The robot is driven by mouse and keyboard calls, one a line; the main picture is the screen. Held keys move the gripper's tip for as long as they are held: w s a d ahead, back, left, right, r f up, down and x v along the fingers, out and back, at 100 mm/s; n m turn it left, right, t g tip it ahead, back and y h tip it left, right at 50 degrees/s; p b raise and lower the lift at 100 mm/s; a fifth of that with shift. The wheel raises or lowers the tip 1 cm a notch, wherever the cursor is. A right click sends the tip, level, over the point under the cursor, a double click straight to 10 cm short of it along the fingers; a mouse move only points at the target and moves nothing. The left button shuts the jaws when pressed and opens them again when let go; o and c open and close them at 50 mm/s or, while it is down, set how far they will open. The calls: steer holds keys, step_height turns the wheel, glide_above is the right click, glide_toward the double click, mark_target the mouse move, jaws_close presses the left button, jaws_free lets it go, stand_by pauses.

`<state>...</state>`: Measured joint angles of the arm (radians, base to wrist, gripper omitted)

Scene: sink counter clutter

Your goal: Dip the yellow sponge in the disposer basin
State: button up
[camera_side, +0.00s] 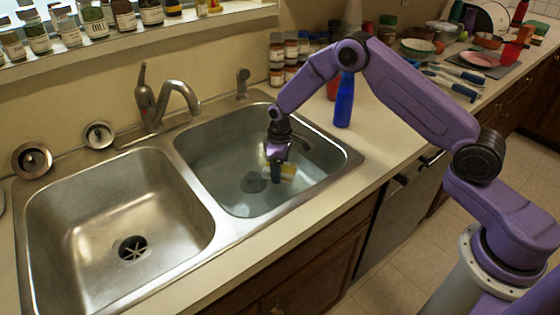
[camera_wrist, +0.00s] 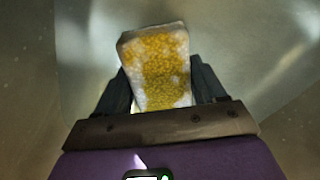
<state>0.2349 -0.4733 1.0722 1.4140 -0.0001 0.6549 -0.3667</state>
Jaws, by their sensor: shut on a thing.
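The yellow sponge (camera_side: 289,172) is held by my gripper (camera_side: 277,172) low inside the right basin (camera_side: 215,200). In the wrist view the sponge (camera_wrist: 157,65), mottled yellow with pale edges, sits between the two dark fingers of my gripper (camera_wrist: 158,88), which is shut on it. The right basin holds clear water; I cannot tell whether the sponge touches it. The left basin (camera_side: 85,215) looks empty of water and has a dark drain with a star-shaped insert (camera_side: 133,249), which looks like a disposer opening.
A divider (camera_side: 192,190) separates the basins. The faucet (camera_side: 165,105) stands behind them. A blue bottle (camera_side: 344,100) stands on the counter right of the sink, near my arm. Several spice jars (camera_side: 277,60) and dishes (camera_side: 418,46) lie farther back. The left basin is clear.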

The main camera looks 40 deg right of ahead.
mark_target(283, 190)
steer(key=shift+f, duration=2.65)
steer(key=shift+s, duration=0.1)
steer(key=shift+s+d, duration=0.15)
steer(key=shift+s, duration=0.35)
steer(key=shift+w, duration=0.15)
steer(key=shift+w, duration=0.45)
steer(key=shift+s, duration=0.2)
steer(key=shift+s, duration=0.4)
